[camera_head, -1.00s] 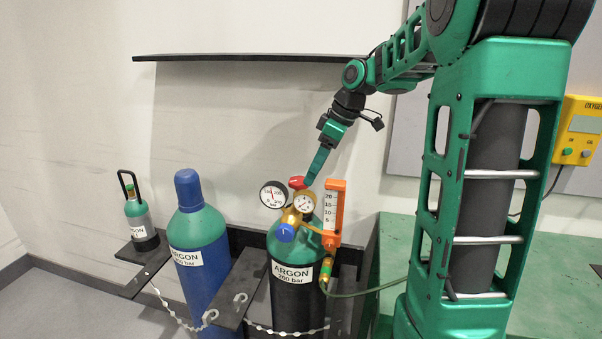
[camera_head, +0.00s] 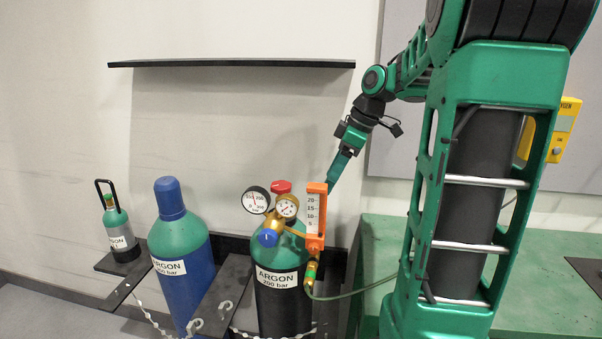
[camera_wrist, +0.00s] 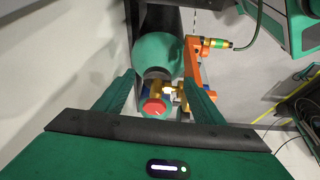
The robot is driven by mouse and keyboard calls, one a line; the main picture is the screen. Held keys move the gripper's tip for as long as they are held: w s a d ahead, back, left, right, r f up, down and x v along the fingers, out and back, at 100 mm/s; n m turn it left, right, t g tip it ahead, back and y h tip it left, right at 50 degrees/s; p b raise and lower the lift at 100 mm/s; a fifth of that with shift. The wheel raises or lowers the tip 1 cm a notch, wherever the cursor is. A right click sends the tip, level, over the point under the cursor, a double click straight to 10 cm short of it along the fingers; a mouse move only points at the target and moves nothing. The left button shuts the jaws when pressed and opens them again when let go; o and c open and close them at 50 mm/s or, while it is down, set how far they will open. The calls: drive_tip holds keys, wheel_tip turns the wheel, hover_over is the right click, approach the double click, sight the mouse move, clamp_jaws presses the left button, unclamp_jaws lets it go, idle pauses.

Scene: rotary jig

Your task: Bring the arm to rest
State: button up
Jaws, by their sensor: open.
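My gripper (camera_head: 333,177) points down behind and to the right of the orange flowmeter (camera_head: 315,215) in the head view; its fingertips are partly hidden there. In the wrist view the two green fingers of my gripper (camera_wrist: 162,85) stand wide apart with nothing between them. Beyond them show the red valve knob (camera_wrist: 154,108) and the green shoulder of the argon cylinder (camera_wrist: 160,52). In the head view the red knob (camera_head: 281,187) tops the black argon cylinder (camera_head: 283,308), clear of my gripper. The regulator carries two round gauges and a blue knob (camera_head: 268,238).
A blue argon cylinder (camera_head: 184,265) and a small cylinder (camera_head: 119,232) stand to the left. A dark shelf (camera_head: 230,64) runs along the wall above. A green hose (camera_head: 355,290) runs right from the flowmeter. A yellow box (camera_head: 563,130) hangs at right.

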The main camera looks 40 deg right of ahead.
drive_tip(key=s+a+f+m+g+h, duration=0.1)
drive_tip(key=s+a+f+m, duration=0.1)
drive_tip(key=s+m, duration=0.3)
drive_tip(key=s+a+f+m+g+h, duration=0.1)
drive_tip(key=s+a+f+m, duration=0.2)
drive_tip(key=s, duration=0.8)
drive_tip(key=s+a+f+m+g, duration=0.1)
drive_tip(key=s+a+f+m, duration=0.1)
drive_tip(key=s+f+m, duration=0.2)
drive_tip(key=shift+s+a+f+m+g+h, duration=0.1)
drive_tip(key=shift+s+f+m+h, duration=0.05)
drive_tip(key=shift+s+m, duration=0.4)
drive_tip(key=shift+s+a+f+m+g+h, duration=0.1)
drive_tip(key=shift+s+m, duration=0.2)
drive_tip(key=shift+s, duration=0.45)
drive_tip(key=shift+s+a+f+m+g+h, duration=0.1)
drive_tip(key=shift+s+f+m+h, duration=0.05)
drive_tip(key=shift+s+m, duration=0.4)
drive_tip(key=shift+s, duration=0.1)
drive_tip(key=shift+w+f, duration=0.3)
drive_tip(key=shift+w, duration=0.45)
drive_tip(key=shift+s, duration=0.1)
